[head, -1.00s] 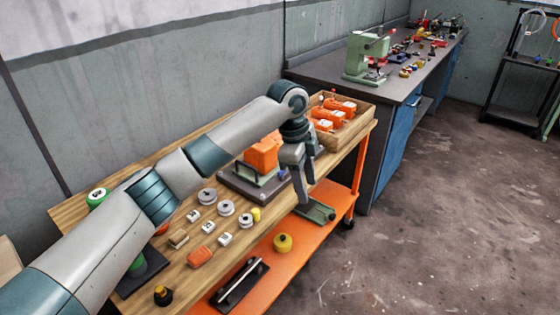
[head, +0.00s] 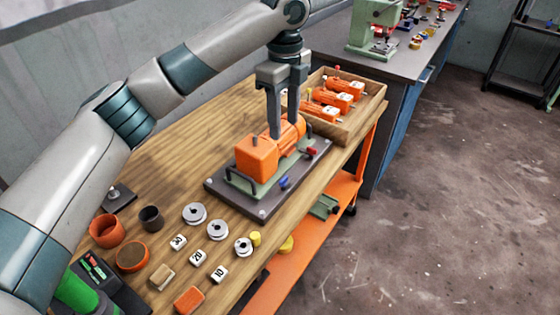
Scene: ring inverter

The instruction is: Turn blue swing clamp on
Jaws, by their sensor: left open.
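The blue swing clamp (head: 284,182) is a small blue piece on the front edge of a dark base plate (head: 262,213) on the wooden bench. An orange motor-like unit (head: 257,158) sits on the plate behind it, between dark handles. A red clamp piece (head: 311,151) is farther right on the same plate. My left gripper (head: 284,130) is open and points down at the orange unit, behind and above the blue clamp. I cannot tell whether its fingers touch the orange unit. The blue clamp is in plain sight and apart from the fingers. My right gripper is out of view.
A wooden crate (head: 372,106) with several orange units stands right of the plate. Grey discs (head: 194,213), numbered white blocks (head: 198,257) and orange cups (head: 107,231) lie at the front left.

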